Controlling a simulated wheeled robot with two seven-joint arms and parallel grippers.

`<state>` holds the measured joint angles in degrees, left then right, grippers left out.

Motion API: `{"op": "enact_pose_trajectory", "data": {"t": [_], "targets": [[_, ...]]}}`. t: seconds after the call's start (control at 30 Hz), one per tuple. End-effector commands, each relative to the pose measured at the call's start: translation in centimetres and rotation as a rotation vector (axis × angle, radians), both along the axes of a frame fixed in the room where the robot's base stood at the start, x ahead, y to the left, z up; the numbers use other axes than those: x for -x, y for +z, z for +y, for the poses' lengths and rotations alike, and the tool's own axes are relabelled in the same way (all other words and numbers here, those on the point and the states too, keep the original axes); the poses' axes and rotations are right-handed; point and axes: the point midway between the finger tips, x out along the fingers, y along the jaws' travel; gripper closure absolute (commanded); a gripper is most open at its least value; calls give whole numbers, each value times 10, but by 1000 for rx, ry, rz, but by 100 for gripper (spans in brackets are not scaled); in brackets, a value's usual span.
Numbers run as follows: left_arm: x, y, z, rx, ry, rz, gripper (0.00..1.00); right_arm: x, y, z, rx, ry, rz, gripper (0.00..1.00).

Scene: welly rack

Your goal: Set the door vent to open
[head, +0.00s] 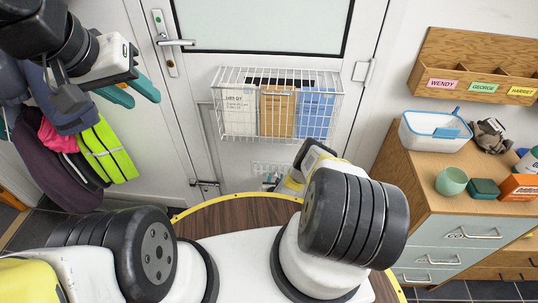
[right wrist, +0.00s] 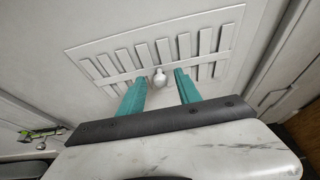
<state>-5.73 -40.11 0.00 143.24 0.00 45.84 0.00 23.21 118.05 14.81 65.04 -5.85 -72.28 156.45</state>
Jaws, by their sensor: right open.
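The door vent (right wrist: 205,60) is a white slatted plate low on the white door (head: 350,100); in the head view its top (head: 268,168) shows below the wire basket, the rest hidden by my right arm. A small round knob (right wrist: 159,75) stands out at the middle of its lower part. My right gripper (right wrist: 159,90) is open, its teal fingers either side of the knob and apart from each other; I cannot tell if they touch it. I cannot tell whether the slots are open or covered. My left gripper (head: 132,92) is open and empty, near the hanging coats.
A wire basket (head: 278,105) with papers hangs on the door above the vent. A lever handle (head: 178,42) and a low bolt (head: 205,186) are at the door's left. Coats (head: 105,150) hang left. A wooden-topped cabinet (head: 425,180) with a tub and small items stands right.

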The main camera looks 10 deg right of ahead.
Motion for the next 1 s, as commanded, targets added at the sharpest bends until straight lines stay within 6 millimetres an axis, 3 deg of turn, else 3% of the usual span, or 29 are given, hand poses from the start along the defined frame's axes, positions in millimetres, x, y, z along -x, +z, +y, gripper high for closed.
{"op": "enact_pose_trajectory", "data": {"t": [0.07, 0.2, 0.27, 1.0], "targets": [[0, 0, 0, 0, 0, 0, 64, 0, 0, 0, 0, 0, 0, 64], [0, 0, 0, 0, 0, 0, 64, 0, 0, 0, 0, 0, 0, 91], [0, 0, 0, 0, 0, 0, 64, 0, 0, 0, 0, 0, 0, 100], [0, 0, 0, 0, 0, 0, 64, 0, 0, 0, 0, 0, 0, 100]]}}
